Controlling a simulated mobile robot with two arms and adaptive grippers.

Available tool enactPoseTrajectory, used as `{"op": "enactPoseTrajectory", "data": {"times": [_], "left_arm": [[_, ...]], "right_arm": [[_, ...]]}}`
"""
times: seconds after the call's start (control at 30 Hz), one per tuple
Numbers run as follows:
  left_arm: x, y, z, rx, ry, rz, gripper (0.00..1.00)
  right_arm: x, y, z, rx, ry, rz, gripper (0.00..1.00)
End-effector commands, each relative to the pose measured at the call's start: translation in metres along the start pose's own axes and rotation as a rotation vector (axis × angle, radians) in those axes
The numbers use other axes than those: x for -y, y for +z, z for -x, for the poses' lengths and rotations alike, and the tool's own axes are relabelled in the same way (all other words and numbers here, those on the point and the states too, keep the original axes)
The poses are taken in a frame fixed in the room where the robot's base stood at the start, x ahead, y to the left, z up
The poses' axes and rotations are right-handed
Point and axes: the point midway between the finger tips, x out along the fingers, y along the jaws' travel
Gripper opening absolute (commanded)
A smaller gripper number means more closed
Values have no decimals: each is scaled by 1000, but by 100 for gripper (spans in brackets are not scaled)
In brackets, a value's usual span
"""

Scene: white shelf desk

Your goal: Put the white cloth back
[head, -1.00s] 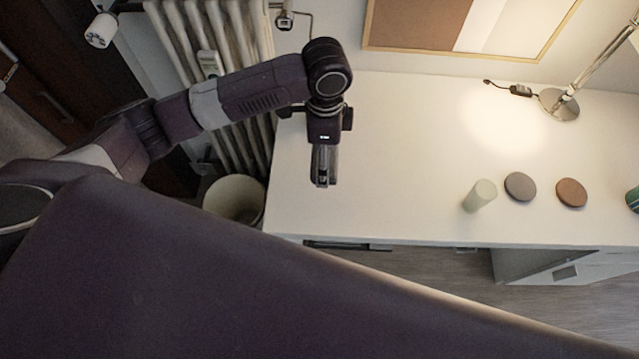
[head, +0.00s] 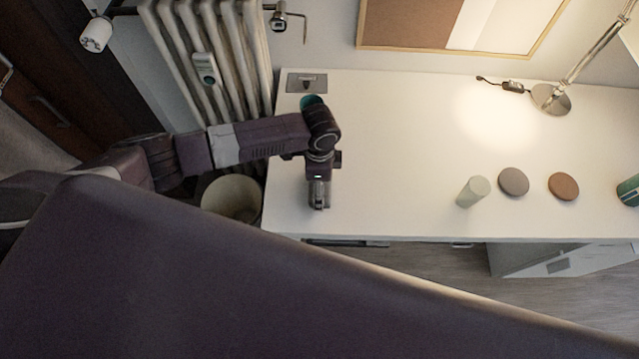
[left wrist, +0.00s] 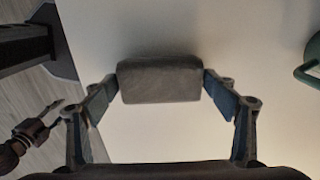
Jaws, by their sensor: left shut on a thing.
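My left gripper (head: 318,203) is over the left end of the white desk (head: 400,150), near its front edge. In the left wrist view, my left gripper (left wrist: 160,82) is shut on a soft, rounded grey block (left wrist: 160,80), which looks like the folded cloth in shadow. The pale desk surface shows behind it. I cannot tell whether the cloth touches the desk. In the head view the cloth is too hidden by the gripper to make out.
A teal object (head: 312,102) is partly behind my arm; a green mug (left wrist: 312,55) shows in the wrist view. A grey plate (head: 306,82) lies at the back left. A pale cylinder (head: 473,192) and two discs (head: 513,182) stand right. A bin (head: 232,197) is left of the desk.

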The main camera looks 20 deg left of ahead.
Motion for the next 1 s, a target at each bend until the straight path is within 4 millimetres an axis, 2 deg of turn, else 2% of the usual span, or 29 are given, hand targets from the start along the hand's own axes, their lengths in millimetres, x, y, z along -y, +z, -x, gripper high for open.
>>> {"op": "enactPoseTrajectory", "data": {"times": [0.23, 0.27, 0.4, 0.8, 1.0], "left_arm": [[0, 0, -3, -1, 0, 0, 56], [0, 0, -3, -1, 0, 0, 81], [0, 0, -2, -1, 0, -1, 96], [1, -1, 4, -3, -1, -1, 96], [2, -1, 34, -4, -4, -1, 96]], "right_arm": [[-4, 1, -2, 2, 5, 1, 40], [-5, 1, -1, 2, 5, 1, 40], [-7, 2, -1, 2, 8, 0, 40], [-8, 2, -1, 2, 9, 0, 40], [-7, 2, -6, 1, 9, 0, 40]]}}
